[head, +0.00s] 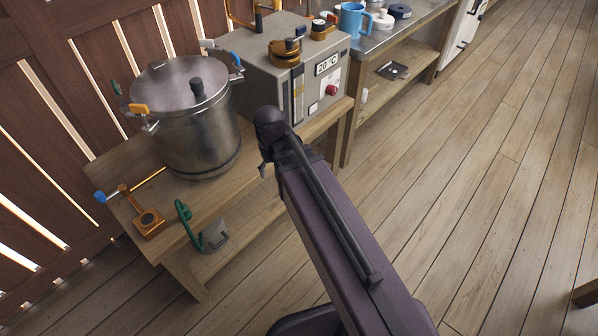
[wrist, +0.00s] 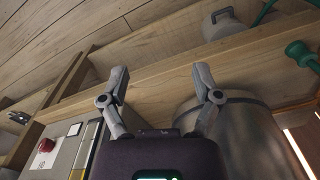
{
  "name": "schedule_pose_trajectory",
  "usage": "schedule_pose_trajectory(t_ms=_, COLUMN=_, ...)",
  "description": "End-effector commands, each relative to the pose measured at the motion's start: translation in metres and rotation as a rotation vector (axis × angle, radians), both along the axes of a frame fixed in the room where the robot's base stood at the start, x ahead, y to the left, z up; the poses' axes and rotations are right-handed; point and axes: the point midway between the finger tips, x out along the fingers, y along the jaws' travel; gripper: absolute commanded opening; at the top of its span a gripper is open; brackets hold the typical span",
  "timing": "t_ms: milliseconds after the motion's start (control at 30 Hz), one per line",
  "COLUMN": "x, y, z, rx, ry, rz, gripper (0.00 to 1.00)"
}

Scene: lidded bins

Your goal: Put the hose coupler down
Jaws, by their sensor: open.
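My gripper (wrist: 161,78) is open in the wrist view, its two fingers spread apart with nothing between them. Behind the gap is the front edge of a wooden bench (wrist: 160,92). In the head view the gripper (head: 264,168) is mostly hidden behind my arm, by the front edge of the bench (head: 225,182), between the steel pot and the grey unit. I cannot pick out a hose coupler for certain in either view; my arm hides part of the bench.
A lidded steel pot (head: 195,125) stands on the bench, beside a grey temperature unit (head: 303,85). An orange fitting (head: 149,224) and a green handle (head: 186,222) are at the near left. A blue mug (head: 352,20) stands on the counter behind.

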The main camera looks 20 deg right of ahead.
Motion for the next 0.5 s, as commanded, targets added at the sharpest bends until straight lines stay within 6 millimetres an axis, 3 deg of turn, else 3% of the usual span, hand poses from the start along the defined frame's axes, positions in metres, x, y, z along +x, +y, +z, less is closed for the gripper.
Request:
schedule_pose_trajectory(t_ms=33, x=-0.009, y=-0.016, z=0.0, rx=0.0, ry=0.0, rz=-0.036, gripper=0.81)
schedule_pose_trajectory(t_ms=200, x=-0.024, y=-0.05, z=0.0, rx=0.0, ry=0.0, rz=-0.126, gripper=0.81)
schedule_pose_trajectory(t_ms=500, x=-0.031, y=-0.067, z=0.0, rx=0.0, ry=0.0, rz=-0.175, gripper=0.81)
